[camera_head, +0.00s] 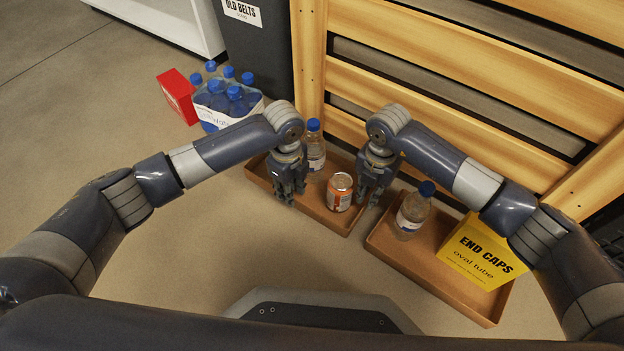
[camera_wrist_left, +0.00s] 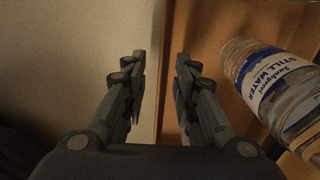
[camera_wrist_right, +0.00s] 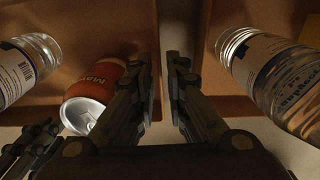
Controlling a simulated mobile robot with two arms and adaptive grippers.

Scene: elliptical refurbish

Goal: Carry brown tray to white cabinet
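Two brown trays lie on the floor. The left brown tray (camera_head: 257,176) holds a water bottle (camera_head: 314,150) and an orange can (camera_head: 340,192). The right brown tray (camera_head: 465,309) holds another bottle (camera_head: 411,211) and a yellow END CAPS box (camera_head: 482,251). My left gripper (camera_head: 290,198) points down at the left tray's left side; in the left wrist view its open fingers (camera_wrist_left: 158,90) are either side of the tray edge. My right gripper (camera_head: 368,200) is at that tray's right side, its fingers (camera_wrist_right: 162,90) apart near the rim. A white cabinet (camera_head: 165,28) shows partly at the upper left.
A pack of blue-capped bottles (camera_head: 228,97) and a red box (camera_head: 178,96) stand on the floor at the back left. A wooden slatted crate (camera_head: 440,60) stands close behind the trays. A dark bin labelled OLD BELTS (camera_head: 258,60) is beside it. The left floor is clear.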

